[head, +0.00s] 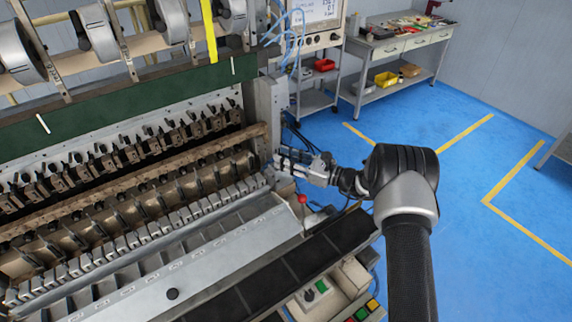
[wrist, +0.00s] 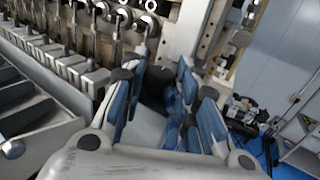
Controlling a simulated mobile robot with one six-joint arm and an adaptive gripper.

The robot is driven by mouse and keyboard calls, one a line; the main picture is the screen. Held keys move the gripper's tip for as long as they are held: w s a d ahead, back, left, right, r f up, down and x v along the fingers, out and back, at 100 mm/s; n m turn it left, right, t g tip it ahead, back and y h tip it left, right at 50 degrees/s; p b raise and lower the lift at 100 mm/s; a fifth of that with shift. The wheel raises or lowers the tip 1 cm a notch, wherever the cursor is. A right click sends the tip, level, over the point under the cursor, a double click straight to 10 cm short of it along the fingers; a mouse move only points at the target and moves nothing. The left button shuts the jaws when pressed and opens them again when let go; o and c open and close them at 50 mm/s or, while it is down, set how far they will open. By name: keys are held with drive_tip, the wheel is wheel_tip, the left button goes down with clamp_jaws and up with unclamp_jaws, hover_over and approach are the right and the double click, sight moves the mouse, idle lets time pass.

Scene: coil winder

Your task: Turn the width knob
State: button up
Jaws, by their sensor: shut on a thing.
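My gripper (head: 282,161) is at the right end of the coil winder, beside its grey end post. In the wrist view its blue-and-grey fingers (wrist: 160,80) are closed around a dark part, the width knob (wrist: 153,90). The fingers hide most of the knob, so its marking and angle cannot be read. In the head view the knob is hidden behind the fingers and the machine's end.
The coil winder (head: 130,240) fills the left side with rows of metal clamps. A red-topped lever (head: 302,199) stands just below my gripper. A control box with buttons (head: 322,293) is at the front. Blue floor (head: 480,200) is clear at right.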

drive_tip(key=g+b, duration=0.1)
drive_tip(key=n+g+b, duration=0.1)
drive_tip(key=n+g+y+b, duration=0.1)
drive_tip(key=b, duration=0.1)
drive_tip(key=shift+w+d+f, duration=0.1)
drive_tip(key=shift+w+f, duration=0.15)
drive_tip(key=shift+w, duration=0.05)
drive_tip(key=shift+r+n+g+y+b, duration=0.3)
drive_tip(key=shift+n+g+b, duration=0.2)
drive_tip(key=shift+g+b, duration=0.25)
drive_tip(key=o, duration=1)
drive_tip(key=shift+r+p, duration=0.1)
drive_tip(key=shift+p, duration=0.35)
